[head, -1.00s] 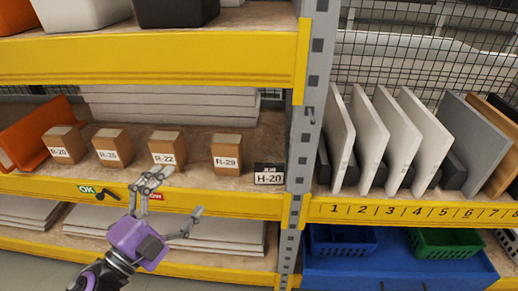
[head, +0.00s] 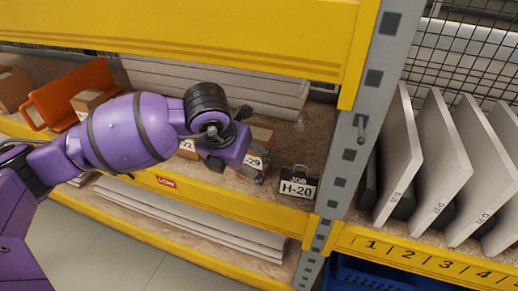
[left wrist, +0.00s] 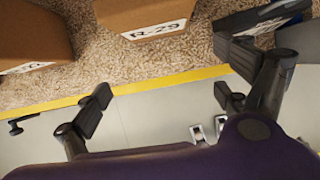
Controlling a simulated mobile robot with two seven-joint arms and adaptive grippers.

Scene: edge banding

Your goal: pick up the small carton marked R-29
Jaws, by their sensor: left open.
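The small carton marked R-29 (head: 262,135) stands on the middle shelf, partly hidden behind my left gripper in the head view. Its lower part and white label also show at the top of the left wrist view (left wrist: 145,18). My left gripper (head: 245,168) is in front of this carton. In the left wrist view its fingers (left wrist: 172,88) are spread wide with nothing between them, and the carton is beyond them, above the gap. Whether a finger touches it I cannot tell. My right gripper is in neither view.
Carton R-22 (left wrist: 32,38) stands left of R-29. A yellow beam (head: 250,35) runs above, and another edges the shelf. An orange bin (head: 75,92) is farther left.

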